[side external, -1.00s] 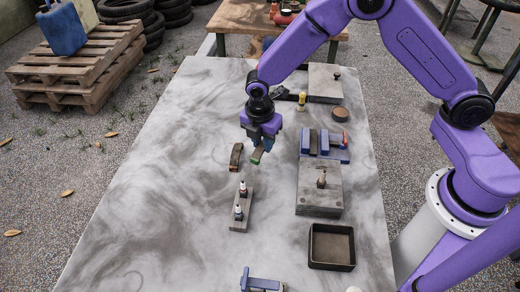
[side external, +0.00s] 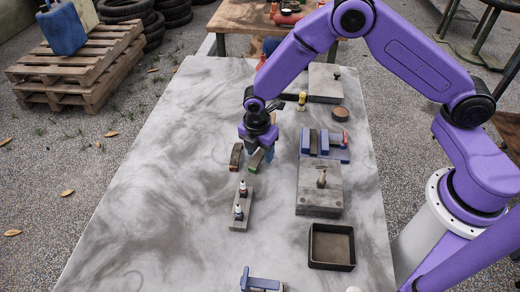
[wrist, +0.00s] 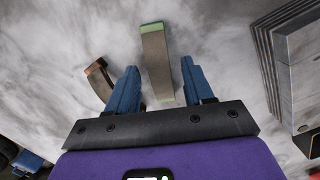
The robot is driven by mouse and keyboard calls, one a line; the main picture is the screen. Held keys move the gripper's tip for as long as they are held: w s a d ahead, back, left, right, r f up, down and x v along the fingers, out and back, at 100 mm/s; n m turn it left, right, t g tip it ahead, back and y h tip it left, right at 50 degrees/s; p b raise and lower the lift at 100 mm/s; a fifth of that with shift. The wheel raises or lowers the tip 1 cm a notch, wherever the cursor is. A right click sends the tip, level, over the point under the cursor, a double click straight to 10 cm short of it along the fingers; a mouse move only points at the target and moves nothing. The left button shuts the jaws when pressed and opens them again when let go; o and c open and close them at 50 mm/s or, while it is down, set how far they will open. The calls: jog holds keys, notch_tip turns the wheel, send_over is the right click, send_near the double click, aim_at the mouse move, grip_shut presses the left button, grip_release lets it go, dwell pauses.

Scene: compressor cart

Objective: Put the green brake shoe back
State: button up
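The green brake shoe (side external: 255,161), a dark grey curved block with a green end, lies on the grey table below my gripper. In the wrist view the green brake shoe (wrist: 156,68) runs between the two blue fingers, with a gap on each side. My gripper (side external: 257,152) is open, pointing down over it; the fingers also show in the wrist view (wrist: 160,75). Whether the fingertips reach the table is unclear. A blue slotted rack (side external: 339,157) stands to the right, with dark blocks and a red part in it.
A similar shoe with a red end (side external: 236,158) lies close to the left. A holder with two small bottles (side external: 240,212) is nearer the camera. A grey block (side external: 319,196) and an open black tray (side external: 332,262) stand to the right. The table's left side is clear.

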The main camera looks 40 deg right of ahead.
aim_at(258, 158)
notch_tip(258, 158, up, 12)
jog(key=a, duration=0.1)
jog(key=shift+s+a+r, duration=0.15)
jog(key=shift+s, duration=0.2)
dwell(0.4)
jog(key=s+d+r+m, duration=0.3)
jog(key=s+d, duration=0.1)
jog(key=s, duration=0.5)
jog(key=s+d+r+m+y, duration=0.1)
jog(key=s+d+r+m, duration=0.2)
jog(key=s, duration=0.6)
jog(key=s+d+r+m, duration=0.3)
jog(key=s+d, duration=0.4)
jog(key=s, duration=0.3)
jog(key=shift+r+m+y, duration=0.3)
jog(key=shift+r+m, duration=0.1)
jog(key=shift+r, duration=0.15)
